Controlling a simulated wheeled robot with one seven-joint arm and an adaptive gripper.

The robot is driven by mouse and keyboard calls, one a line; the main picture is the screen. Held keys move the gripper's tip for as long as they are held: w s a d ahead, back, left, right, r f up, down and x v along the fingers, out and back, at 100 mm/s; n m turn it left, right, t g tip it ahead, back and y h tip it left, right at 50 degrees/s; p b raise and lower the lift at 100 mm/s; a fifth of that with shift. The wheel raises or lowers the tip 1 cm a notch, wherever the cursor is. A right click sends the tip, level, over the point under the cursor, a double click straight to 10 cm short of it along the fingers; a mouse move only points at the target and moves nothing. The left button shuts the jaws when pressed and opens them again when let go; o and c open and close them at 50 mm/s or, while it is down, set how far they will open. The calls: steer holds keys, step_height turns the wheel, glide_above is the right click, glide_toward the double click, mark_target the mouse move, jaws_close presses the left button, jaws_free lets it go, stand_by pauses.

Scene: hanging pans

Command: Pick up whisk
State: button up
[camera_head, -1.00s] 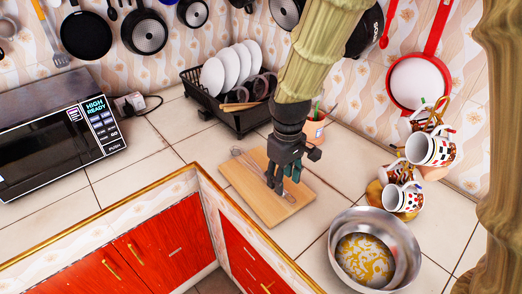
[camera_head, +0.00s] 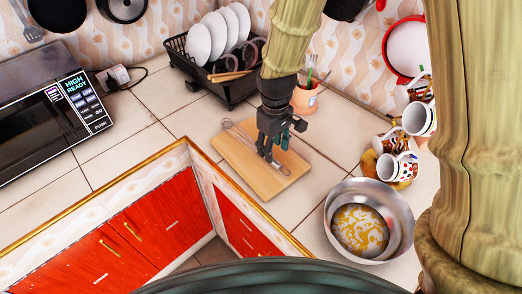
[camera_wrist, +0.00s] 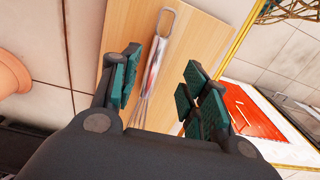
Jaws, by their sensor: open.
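The metal whisk (camera_head: 239,131) lies on the wooden cutting board (camera_head: 230,158) on the tiled counter. Its wire end points toward the dish rack and its handle toward the board's front right. My gripper (camera_head: 273,158) hangs over the board, above the whisk, and hides its middle in the head view. In the wrist view my gripper (camera_wrist: 163,88) is open, with teal pads apart. The whisk (camera_wrist: 153,66) shows between the fingers, nearer the left one, with its looped handle end up; the lower wires run behind the gripper body. I cannot tell the height left above it.
A steel bowl (camera_head: 331,212) with yellow-patterned contents stands to the right. Patterned mugs (camera_head: 397,167) hang behind it. A terracotta pot (camera_head: 305,99) with utensils stands close behind my gripper. A black dish rack (camera_head: 229,89) holds white plates. A microwave (camera_head: 40,130) is at left.

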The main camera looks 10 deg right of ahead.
mark_target(253, 144)
steer(key=w+f, duration=0.2)
steer(key=w, duration=0.1)
steer(key=shift+f, duration=0.35)
steer(key=shift+a+f+p, duration=0.1)
steer(key=shift+f+p, duration=0.25)
steer(key=shift+p, duration=0.1)
steer(key=shift+s+f, duration=0.25)
steer(key=shift+s, duration=0.05)
steer(key=shift+s+f+p, duration=0.2)
steer(key=shift+s+f, duration=0.1)
steer(key=shift+s, duration=0.2)
steer(key=shift+s+f+p, duration=0.2)
steer(key=shift+s+f, duration=0.05)
steer(key=shift+s, duration=0.25)
steer(key=shift+w+f, duration=0.8)
steer(key=shift+f, duration=0.05)
steer(key=shift+s+r, duration=0.3)
steer(key=shift+s, duration=0.05)
steer(key=shift+c, duration=0.7)
steer(key=c, duration=0.3)
steer(key=shift+w+f, duration=0.15)
steer(key=shift+w, duration=0.05)
jaws_close()
steer(key=shift+s, duration=0.15)
